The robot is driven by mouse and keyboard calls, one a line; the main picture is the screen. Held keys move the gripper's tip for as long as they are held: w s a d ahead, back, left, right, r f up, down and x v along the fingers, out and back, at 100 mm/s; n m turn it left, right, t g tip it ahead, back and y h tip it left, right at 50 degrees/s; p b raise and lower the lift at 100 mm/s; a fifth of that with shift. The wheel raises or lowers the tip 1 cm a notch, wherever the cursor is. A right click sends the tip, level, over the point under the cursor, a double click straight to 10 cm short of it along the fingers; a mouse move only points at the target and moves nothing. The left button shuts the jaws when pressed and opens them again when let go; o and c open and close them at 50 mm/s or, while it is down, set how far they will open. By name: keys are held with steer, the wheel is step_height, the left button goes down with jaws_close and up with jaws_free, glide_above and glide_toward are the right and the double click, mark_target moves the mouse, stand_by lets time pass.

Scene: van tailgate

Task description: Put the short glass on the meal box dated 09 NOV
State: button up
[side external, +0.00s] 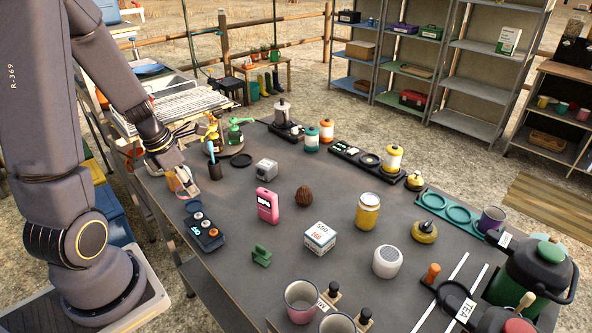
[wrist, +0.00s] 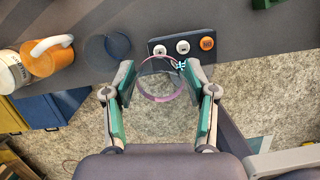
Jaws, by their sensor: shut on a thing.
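My gripper (side external: 184,187) is at the left edge of the table in the side view. In the wrist view my gripper (wrist: 159,80) has its fingers on both sides of a clear glass with a pinkish-purple rim (wrist: 158,98), and is shut on it. The ground shows through and below the glass, so it is held at or just past the table edge. In the side view the glass is hard to make out at the fingers. I cannot read a 09 NOV label on anything.
A dark panel with three knobs (wrist: 183,47) lies just beyond the glass. An orange mug (wrist: 45,58) and a dark disc (wrist: 107,50) are to its left. A pink device (side external: 268,205), a yellow jar (side external: 367,213) and a white round speaker (side external: 387,262) stand on the table.

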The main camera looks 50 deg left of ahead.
steer(key=w+d+r+m+h, duration=0.1)
steer(key=w+d+r+m, duration=0.15)
steer(key=d, duration=0.55)
steer(key=w+d+r+m+g, duration=0.15)
steer(key=d+m, duration=0.25)
steer(key=d, duration=0.4)
steer(key=w+d+r+m+h, duration=0.1)
steer(key=w+d+m, duration=0.2)
steer(key=d, duration=0.5)
glide_above(327, 233)
steer(key=s, duration=0.1)
steer(key=f, duration=0.9)
steer(key=shift+a+f, duration=0.25)
steer(key=shift+a, duration=0.1)
steer(key=shift+w+f, duration=0.15)
steer(key=shift+f, duration=1.65)
steer(key=shift+f, duration=0.2)
steer(key=o, duration=1.2)
